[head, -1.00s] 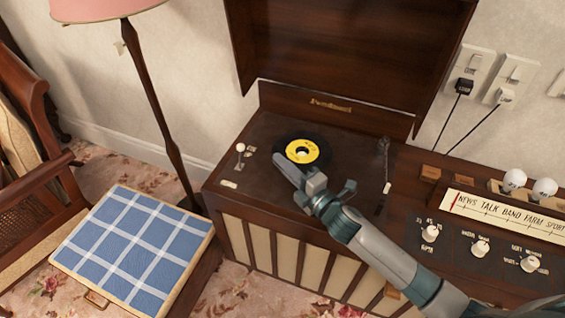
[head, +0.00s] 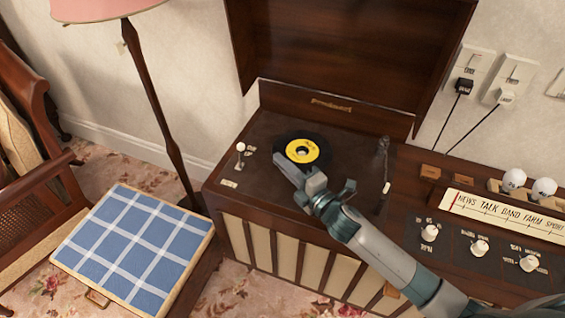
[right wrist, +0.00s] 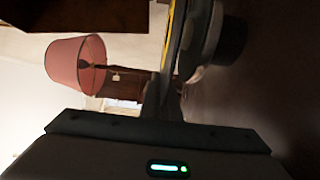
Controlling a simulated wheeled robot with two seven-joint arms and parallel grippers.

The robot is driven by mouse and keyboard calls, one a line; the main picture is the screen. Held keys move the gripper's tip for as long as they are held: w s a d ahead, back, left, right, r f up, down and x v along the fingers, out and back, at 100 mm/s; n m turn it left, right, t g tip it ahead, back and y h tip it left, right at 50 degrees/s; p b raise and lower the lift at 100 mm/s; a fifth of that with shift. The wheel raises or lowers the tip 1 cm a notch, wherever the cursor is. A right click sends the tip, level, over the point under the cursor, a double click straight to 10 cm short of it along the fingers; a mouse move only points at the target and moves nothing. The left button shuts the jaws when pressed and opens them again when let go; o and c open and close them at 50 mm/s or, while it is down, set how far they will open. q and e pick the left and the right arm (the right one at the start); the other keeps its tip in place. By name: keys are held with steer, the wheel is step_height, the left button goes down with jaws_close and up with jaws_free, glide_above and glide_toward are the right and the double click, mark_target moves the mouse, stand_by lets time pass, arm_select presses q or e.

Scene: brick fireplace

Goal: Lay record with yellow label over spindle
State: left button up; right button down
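The black record with the yellow label (head: 301,151) lies flat in the head view, over the turntable area of the open record player. My right gripper (head: 284,164) reaches in from the lower right, and its fingers are at the record's near edge, closed on it. In the right wrist view the record shows edge-on, with a thin strip of yellow label (right wrist: 169,35). A dark round platter (right wrist: 231,40) shows just below it, and the gap between them is hard to judge. The spindle is hidden. My left gripper is not in view.
The player's lid (head: 345,45) stands open behind. A tonearm (head: 385,165) is right of the record, and a white-knobbed lever (head: 240,150) is left. The control panel with knobs (head: 480,248) is at right. A blue checked stool (head: 135,245) and a pink lamp (head: 100,8) stand at left.

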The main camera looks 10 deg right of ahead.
steer(key=shift+f+b, duration=0.55)
steer(key=shift+f, duration=0.25)
stand_by(0.7)
steer(key=shift+p, duration=0.5)
stand_by(1.7)
stand_by(0.4)
steer(key=c, duration=1.9)
jaws_free()
steer(key=shift+c, duration=0.2)
